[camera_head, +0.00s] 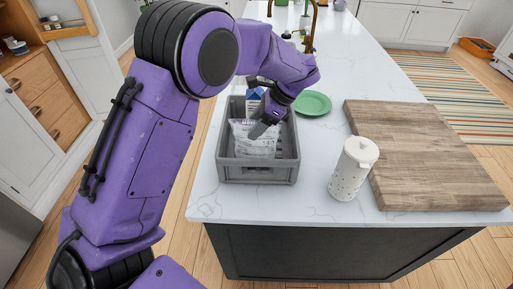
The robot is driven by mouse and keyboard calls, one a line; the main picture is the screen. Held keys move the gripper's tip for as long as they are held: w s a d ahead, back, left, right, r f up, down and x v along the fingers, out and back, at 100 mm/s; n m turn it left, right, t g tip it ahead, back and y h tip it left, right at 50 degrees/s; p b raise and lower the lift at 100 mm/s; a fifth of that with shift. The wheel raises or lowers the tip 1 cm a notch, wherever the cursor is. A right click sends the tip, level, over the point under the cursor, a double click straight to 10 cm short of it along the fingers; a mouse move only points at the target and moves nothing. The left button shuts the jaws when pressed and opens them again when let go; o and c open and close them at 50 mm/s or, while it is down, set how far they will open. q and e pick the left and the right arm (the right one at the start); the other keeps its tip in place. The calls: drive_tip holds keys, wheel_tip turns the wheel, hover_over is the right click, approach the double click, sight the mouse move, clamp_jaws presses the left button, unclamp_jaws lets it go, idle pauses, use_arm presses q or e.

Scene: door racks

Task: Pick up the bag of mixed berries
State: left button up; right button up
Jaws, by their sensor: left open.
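A pale, whitish plastic bag (252,144) lies in the grey crate (257,174) near the front edge of the counter. Its print is too small to read, so I cannot tell whether it holds mixed berries. My left gripper (261,131) reaches down into the crate from above, with its fingers at the bag's upper right part. The gripper is open, and it hides part of the bag; I cannot tell whether the fingers touch it. A blue and white carton (254,96) stands behind the bag in the crate. My right gripper is not in view.
A green plate (313,103) lies right of the crate. A white perforated canister (351,171) stands at the front, beside a large wooden board (420,155). A brass faucet (311,28) rises behind. Bare counter lies between crate and canister.

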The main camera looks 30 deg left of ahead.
use_arm(q)
drive_tip(key=shift+s+r, duration=0.3)
drive_tip(key=shift+s, duration=0.25)
drive_tip(key=c, duration=0.9)
clamp_jaws()
drive_tip(key=shift+w+d+f, duration=0.1)
